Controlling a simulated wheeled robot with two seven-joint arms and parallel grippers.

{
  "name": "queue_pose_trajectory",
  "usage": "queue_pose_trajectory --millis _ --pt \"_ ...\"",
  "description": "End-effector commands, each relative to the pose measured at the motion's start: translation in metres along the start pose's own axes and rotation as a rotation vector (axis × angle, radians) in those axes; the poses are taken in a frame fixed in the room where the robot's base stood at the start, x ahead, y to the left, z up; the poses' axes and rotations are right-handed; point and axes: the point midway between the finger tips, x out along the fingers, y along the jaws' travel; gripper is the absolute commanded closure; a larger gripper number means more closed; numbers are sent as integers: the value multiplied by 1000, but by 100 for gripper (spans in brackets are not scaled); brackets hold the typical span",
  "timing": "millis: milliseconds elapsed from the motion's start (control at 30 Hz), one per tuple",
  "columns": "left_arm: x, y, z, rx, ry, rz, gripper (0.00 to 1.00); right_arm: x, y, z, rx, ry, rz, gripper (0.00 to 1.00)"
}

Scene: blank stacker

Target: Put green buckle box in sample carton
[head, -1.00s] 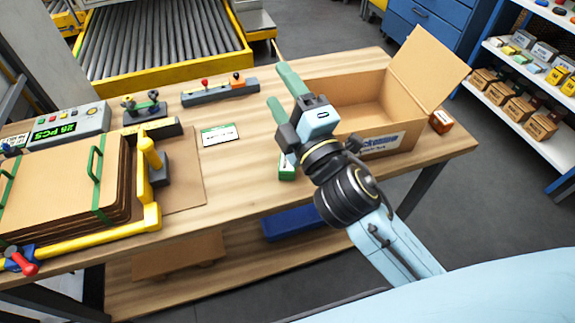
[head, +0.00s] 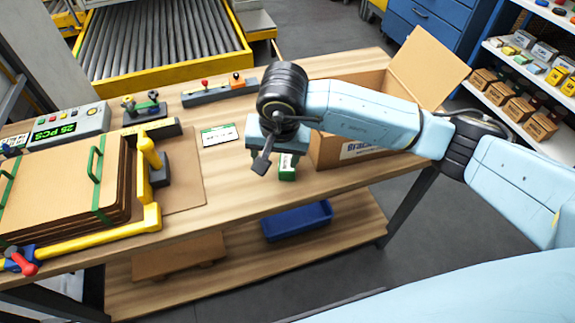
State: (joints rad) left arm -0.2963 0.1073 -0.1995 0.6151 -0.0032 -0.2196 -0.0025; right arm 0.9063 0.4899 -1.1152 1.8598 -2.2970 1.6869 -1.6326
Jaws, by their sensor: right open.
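The green buckle box (head: 287,173), small with a white label, sits on the wooden table left of the carton. The sample carton (head: 335,152) is an open brown cardboard box with a raised flap at the table's right; my right arm hides much of it. My right gripper (head: 273,172) points down beside and over the green box. It is open, with its fingers largely hidden behind its own body and wrist. I cannot tell whether a finger touches the box. My left gripper is not in view.
A card (head: 219,135) with a green stripe lies left of the gripper. A yellow-framed stacker (head: 152,218) holds brown sheets at the left. A control bar (head: 215,93) lies at the back. A blue bin (head: 297,220) is on the lower shelf. The table front is clear.

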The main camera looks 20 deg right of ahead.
Motion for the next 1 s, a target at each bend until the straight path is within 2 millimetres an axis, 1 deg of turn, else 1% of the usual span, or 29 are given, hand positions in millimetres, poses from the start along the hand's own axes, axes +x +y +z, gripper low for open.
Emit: queue_pose_trajectory --millis 33,67,133,200,467,600,700,800,1000 --pt "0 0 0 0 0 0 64 -2 8 -10 -14 35 46 38" --pt "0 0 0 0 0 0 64 -2 12 -14 -19 49 65 38" --pt "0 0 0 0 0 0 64 -2 18 -20 -28 69 96 38" --pt "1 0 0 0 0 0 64 2 21 -22 -31 78 113 38" --pt "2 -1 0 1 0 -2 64 31 25 -21 -31 76 113 38" --pt "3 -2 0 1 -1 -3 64 53 29 -20 -30 75 113 38" --pt "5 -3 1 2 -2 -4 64 65 30 -22 -30 76 111 38" --pt "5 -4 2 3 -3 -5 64 70 30 -23 -31 78 110 38" --pt "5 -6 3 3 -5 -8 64 70 30 -23 -32 78 109 38"
